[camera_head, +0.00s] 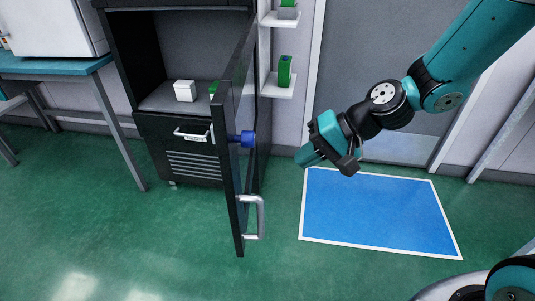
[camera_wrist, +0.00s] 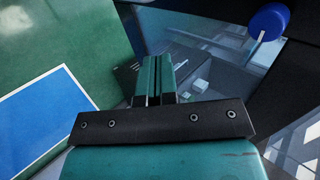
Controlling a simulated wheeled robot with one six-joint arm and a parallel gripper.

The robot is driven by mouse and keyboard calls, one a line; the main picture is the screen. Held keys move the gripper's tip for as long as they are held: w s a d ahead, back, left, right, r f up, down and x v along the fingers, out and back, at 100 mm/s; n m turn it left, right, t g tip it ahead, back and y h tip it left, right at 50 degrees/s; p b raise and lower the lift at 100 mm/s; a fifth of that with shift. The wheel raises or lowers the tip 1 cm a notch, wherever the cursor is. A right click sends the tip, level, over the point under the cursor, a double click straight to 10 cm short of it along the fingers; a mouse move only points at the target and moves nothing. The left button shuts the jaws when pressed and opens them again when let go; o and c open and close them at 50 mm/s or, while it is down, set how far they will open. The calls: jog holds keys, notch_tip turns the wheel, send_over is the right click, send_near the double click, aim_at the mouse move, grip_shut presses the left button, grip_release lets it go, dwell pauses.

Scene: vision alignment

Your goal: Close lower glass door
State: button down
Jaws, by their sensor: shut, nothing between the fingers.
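The lower glass door (camera_head: 236,165) of the black cabinet (camera_head: 122,57) stands wide open in the head view, swung out toward me and seen almost edge-on. It has a silver handle (camera_head: 259,217) near its lower free edge and a blue round knob (camera_head: 248,139) on its face. My gripper (camera_head: 301,159) is to the right of the door, apart from it, with its fingers shut and empty. In the wrist view my gripper (camera_wrist: 160,75) points toward the dark reflective door glass (camera_wrist: 200,65). The blue knob (camera_wrist: 269,21) shows at the upper right there.
Inside the cabinet is a white box (camera_head: 185,91), above a drawer with a silver handle (camera_head: 190,134). Wall shelves (camera_head: 277,86) hold green items. A blue floor mat (camera_head: 378,213) lies at the right. A teal table (camera_head: 55,67) stands at the left. The green floor before the door is clear.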

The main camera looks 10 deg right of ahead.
jog(key=x, duration=0.4)
jog(key=r+x, duration=0.1)
jog(key=x, duration=0.2)
jog(key=a+x, duration=0.1)
jog(key=x, duration=0.3)
jog(key=shift+a, duration=0.3)
jog(key=shift+w+a+f, duration=0.1)
jog(key=shift+w+a, duration=0.2)
jog(key=shift+a, duration=0.35)
